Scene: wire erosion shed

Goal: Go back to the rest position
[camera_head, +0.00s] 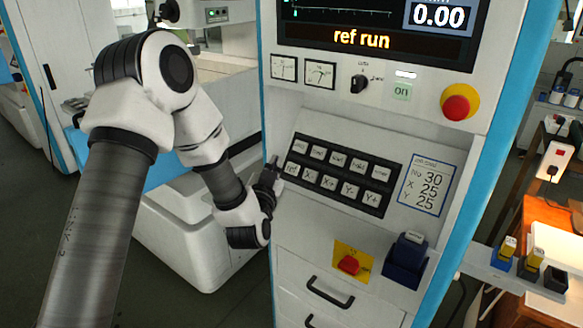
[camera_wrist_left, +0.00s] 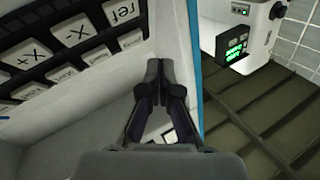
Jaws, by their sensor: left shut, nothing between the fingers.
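My left gripper (camera_head: 273,172) is at the left edge of the control cabinet, beside the black key panel (camera_head: 338,175). It holds nothing. In the left wrist view its fingers (camera_wrist_left: 155,72) are together, in front of the cabinet's pale edge and blue side strip. The keys, with "ref", "X-" and "X+" legible, show at the upper left of that view (camera_wrist_left: 62,45). I cannot tell whether the fingertips touch the cabinet. My right gripper is in neither view.
The cabinet's screen (camera_head: 378,38) reads "ref run" and 0.00. A red emergency button (camera_head: 457,107), a red switch on yellow (camera_head: 349,265) and a dark blue holder (camera_head: 404,266) stick out from the front. Drawer handles (camera_head: 329,292) are below. A wooden bench (camera_head: 545,215) stands at right.

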